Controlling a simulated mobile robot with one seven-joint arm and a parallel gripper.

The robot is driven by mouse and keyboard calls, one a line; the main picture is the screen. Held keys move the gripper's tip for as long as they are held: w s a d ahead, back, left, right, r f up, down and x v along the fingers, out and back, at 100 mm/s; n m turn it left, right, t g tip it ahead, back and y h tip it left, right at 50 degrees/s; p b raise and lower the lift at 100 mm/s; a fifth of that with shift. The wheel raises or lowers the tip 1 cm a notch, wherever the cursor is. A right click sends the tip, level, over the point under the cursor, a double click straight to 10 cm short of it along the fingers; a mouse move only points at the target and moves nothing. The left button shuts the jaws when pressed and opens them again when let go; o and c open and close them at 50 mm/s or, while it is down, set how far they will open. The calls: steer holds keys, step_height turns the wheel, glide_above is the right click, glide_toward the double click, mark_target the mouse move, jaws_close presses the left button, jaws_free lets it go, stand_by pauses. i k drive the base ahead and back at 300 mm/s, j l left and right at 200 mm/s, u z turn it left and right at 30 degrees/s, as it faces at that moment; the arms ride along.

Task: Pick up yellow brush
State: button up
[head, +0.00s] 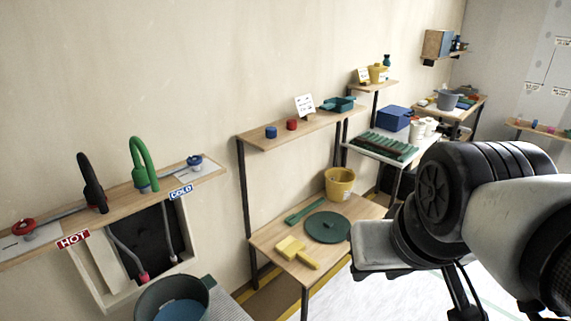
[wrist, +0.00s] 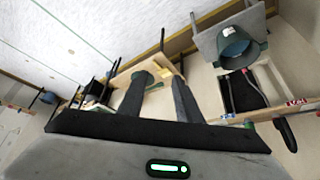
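The yellow brush (head: 291,248) lies flat on the front part of the low wooden table (head: 268,237) in the head view. Its wide head is at the left and its handle points to the lower right. My gripper (wrist: 161,84) shows in the wrist view, with its two dark fingers apart and nothing visible held between them. The wooden table lies beyond the fingers there, partly covered by them. In the head view my arm fills the right side and my fingers do not show.
A green round lid (head: 328,227), a green tool (head: 305,210) and a yellow bucket (head: 340,184) share the table with the brush. A shelf (head: 300,131) hangs above it. A dark bucket (head: 175,302) stands to the left, below the hot and cold taps.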

mark_target(290, 248)
steer(key=i+j, duration=0.2)
steer(key=i, duration=0.2)
steer(key=i+j, duration=0.25)
steer(key=i, duration=0.15)
steer(key=u, duration=1.75)
steer(key=l+z, duration=0.1)
steer(key=z, duration=1.65)
steer(key=i+l, duration=0.4)
steer(key=l, duration=0.25)
steer(key=i+l, duration=0.1)
steer(key=i, duration=0.3)
